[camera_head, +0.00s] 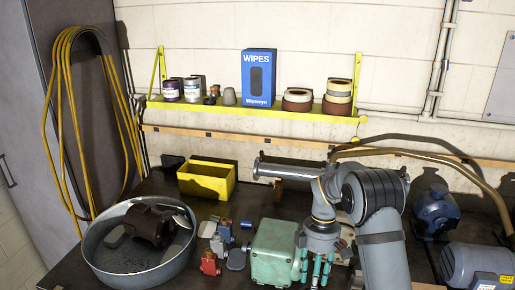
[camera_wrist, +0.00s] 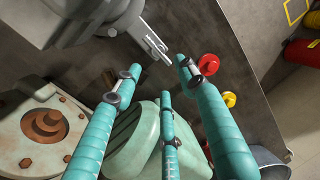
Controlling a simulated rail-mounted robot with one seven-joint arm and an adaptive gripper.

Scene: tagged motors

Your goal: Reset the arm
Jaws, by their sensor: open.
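My gripper (camera_head: 316,268) points down over the dark workbench, just right of a pale green box-shaped housing (camera_head: 274,250). Its teal fingers are spread apart with nothing between them. In the wrist view my gripper (camera_wrist: 158,85) shows three teal fingers, open, with the green housing (camera_wrist: 145,150) behind them. My arm bends down from the right and hides part of the bench behind it.
A metal basin (camera_head: 120,262) holding a dark motor (camera_head: 150,225) stands at left. A yellow bin (camera_head: 207,179) sits behind. Small red and blue parts (camera_head: 209,263) lie beside the housing. A yellow shelf (camera_head: 250,107) spans the wall.

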